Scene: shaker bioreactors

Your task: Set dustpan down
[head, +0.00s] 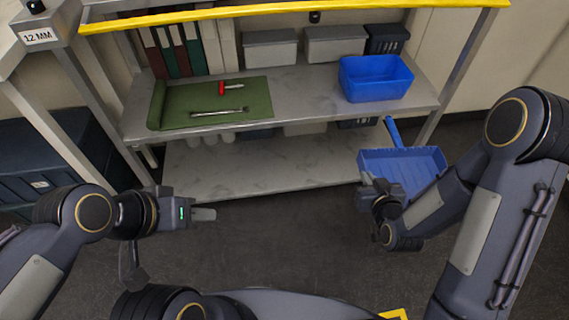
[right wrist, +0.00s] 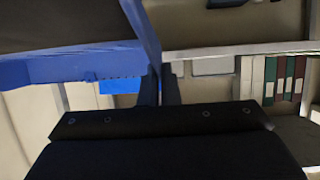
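The blue dustpan (head: 402,170) is at the right in the head view, in front of the shelf unit's right end, with its handle (head: 393,131) pointing toward the shelves. My right gripper (head: 370,184) is at the dustpan's left edge. In the right wrist view the blue dustpan (right wrist: 75,68) fills the upper left, and its edge runs down between the dark fingers (right wrist: 160,90), which are shut on it. Whether its underside touches anything is hidden. My left gripper (head: 203,214) is over the floor at the left, with nothing seen in it; its finger gap is not visible.
The shelf unit's middle shelf (head: 300,92) holds a green mat (head: 180,112) with tools and a blue bin (head: 376,78). The bottom shelf (head: 270,172) is mostly bare. A dark chest (head: 50,160) stands at the left. The floor (head: 290,235) between my arms is clear.

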